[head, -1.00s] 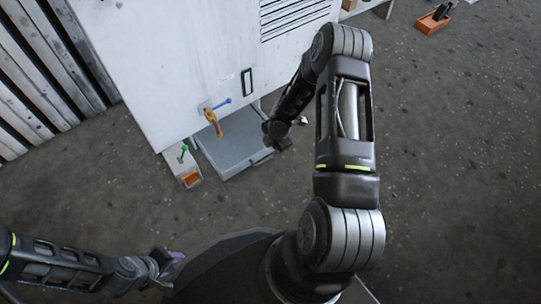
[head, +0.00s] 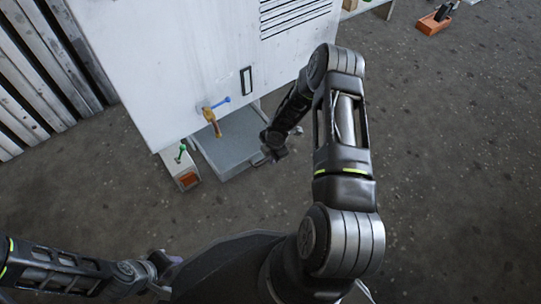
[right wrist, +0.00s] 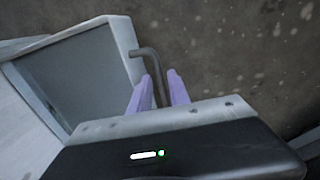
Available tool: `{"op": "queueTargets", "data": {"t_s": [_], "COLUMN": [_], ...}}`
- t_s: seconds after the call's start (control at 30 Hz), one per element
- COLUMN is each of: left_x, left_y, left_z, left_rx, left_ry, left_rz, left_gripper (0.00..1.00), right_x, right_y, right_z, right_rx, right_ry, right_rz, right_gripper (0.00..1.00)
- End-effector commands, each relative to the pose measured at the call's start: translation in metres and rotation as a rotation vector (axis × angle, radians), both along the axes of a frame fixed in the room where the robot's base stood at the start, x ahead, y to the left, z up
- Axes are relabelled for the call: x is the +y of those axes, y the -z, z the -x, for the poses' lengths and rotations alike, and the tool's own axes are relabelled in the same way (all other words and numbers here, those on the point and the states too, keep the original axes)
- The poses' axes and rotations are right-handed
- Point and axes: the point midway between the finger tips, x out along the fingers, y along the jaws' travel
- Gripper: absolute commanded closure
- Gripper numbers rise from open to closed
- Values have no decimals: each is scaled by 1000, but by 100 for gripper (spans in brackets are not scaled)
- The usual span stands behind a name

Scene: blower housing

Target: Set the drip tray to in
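The drip tray (head: 235,146) is a shallow grey tray that sticks out at the foot of the white housing (head: 175,65). In the right wrist view the tray (right wrist: 75,75) shows its flat grey inside, a pale rim and a dark bent handle (right wrist: 147,56). My right gripper (right wrist: 160,75) has its two purple fingers on either side of this handle. Whether they grip it or only stand around it, I cannot tell. In the head view the right gripper (head: 271,155) is at the tray's outer right edge. My left gripper (head: 168,264) is low at the left, away from the tray, its fingers unclear.
An orange tap with a blue lever (head: 212,115) hangs over the tray. A green-handled fitting (head: 181,153) and a small orange-fronted box (head: 187,179) are left of the tray. An orange block (head: 433,24) lies far right. The floor around the tray's front is clear.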

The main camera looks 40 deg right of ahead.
Motion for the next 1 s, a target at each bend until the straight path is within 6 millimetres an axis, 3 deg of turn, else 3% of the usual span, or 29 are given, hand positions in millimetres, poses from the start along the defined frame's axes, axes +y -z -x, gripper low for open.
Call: {"op": "queueTargets", "data": {"t_s": [0.27,1.0], "left_x": [0,0], "left_y": [0,0], "left_z": [0,0], "left_rx": [0,0], "left_ry": [0,0], "left_rz": [0,0], "left_gripper": [67,67], "right_x": [0,0], "right_y": [0,0], "right_z": [0,0], "right_rx": [0,0], "right_ry": [0,0], "right_rz": [0,0], "right_gripper": [100,100]}}
